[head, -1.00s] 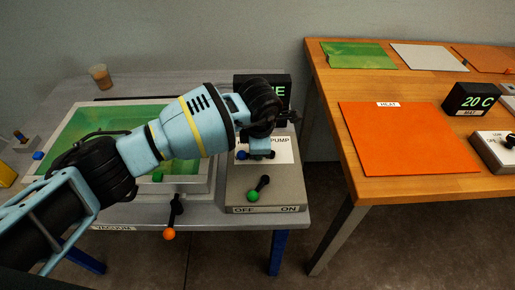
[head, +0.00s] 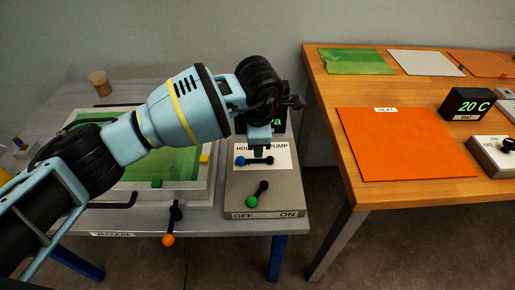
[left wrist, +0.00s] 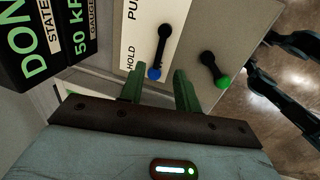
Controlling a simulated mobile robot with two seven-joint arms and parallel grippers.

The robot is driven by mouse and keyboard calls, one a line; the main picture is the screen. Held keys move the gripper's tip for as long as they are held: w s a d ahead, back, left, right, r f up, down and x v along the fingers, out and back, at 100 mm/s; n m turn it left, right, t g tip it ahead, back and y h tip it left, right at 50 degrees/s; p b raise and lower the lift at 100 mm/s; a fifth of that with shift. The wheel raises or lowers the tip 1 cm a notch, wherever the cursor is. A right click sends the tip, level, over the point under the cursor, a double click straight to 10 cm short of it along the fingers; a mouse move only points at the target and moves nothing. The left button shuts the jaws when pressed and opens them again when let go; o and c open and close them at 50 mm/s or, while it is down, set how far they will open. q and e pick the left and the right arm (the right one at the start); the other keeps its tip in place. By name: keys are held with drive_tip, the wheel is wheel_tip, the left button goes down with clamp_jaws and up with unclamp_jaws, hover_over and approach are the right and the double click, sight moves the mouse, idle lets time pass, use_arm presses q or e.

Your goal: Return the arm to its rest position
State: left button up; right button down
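My left gripper (head: 258,152) hangs over the pump box (head: 236,185), just behind the blue-knobbed lever (head: 254,161). In the left wrist view its two green fingers (left wrist: 156,84) are apart with nothing held between them. The blue knob shows close to the gap between the fingertips; I cannot tell the exact distance. The lever's blue knob points left in the head view. A green-knobbed lever (head: 257,195) sits nearer, between the OFF and ON labels. My right gripper cannot be made out.
A wooden table (head: 330,100) with an orange heat mat (head: 400,145) stands right, across a gap.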

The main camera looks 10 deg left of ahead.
use_arm(q)
drive_tip(key=shift+s+r, duration=0.1)
drive_tip(key=shift+r, duration=0.4)
